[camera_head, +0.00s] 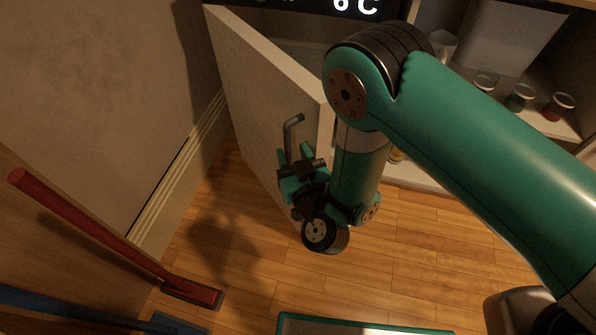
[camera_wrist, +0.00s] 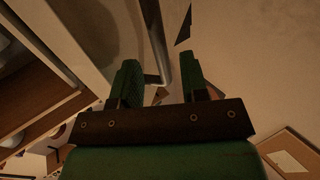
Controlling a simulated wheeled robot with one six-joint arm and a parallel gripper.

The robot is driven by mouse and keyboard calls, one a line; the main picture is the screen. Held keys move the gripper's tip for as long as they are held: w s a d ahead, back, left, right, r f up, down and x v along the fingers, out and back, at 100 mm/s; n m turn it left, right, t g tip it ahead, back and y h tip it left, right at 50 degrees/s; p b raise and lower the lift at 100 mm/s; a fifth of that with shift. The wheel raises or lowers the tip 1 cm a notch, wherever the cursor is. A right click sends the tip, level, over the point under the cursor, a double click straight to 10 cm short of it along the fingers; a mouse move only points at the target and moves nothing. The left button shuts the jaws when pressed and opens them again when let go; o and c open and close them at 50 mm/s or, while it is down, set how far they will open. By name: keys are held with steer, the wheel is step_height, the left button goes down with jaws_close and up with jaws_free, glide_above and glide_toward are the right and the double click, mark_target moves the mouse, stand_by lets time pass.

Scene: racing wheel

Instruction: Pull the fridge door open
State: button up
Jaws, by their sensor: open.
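The pale fridge door (camera_head: 262,85) stands swung out at an angle in the head view, below a dark display reading "6 C" (camera_head: 355,6). Its grey bar handle (camera_head: 291,130) is on the door's outer face near the free edge. My gripper (camera_head: 290,165) is at the lower part of the handle. In the wrist view the handle (camera_wrist: 155,40) runs down between the two green fingers of my gripper (camera_wrist: 160,72), which are apart. Contact between fingers and handle cannot be told. My arm hides part of the opening behind the door.
An open shelf (camera_head: 560,125) with several small jars and a white mug (camera_head: 443,45) is at the right. A wall with a skirting board (camera_head: 180,165) is left of the door. A red-handled tool (camera_head: 90,225) lies lower left.

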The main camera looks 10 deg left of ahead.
steer(key=shift+s+d+f+b, duration=0.2)
steer(key=shift+s+f+b, duration=0.3)
steer(key=shift+b, duration=0.2)
steer(key=b, duration=0.3)
steer(key=shift+r, duration=0.1)
steer(key=shift+s+b, duration=0.15)
steer(key=shift+b, duration=0.6)
steer(key=b, duration=0.4)
steer(key=shift+s+d, duration=0.25)
steer(key=shift+s, duration=0.15)
steer(key=s+b, duration=0.1)
steer(key=b, duration=0.2)
steer(key=shift+d+r, duration=0.3)
steer(key=shift+r, duration=0.05)
steer(key=shift+c, duration=0.2)
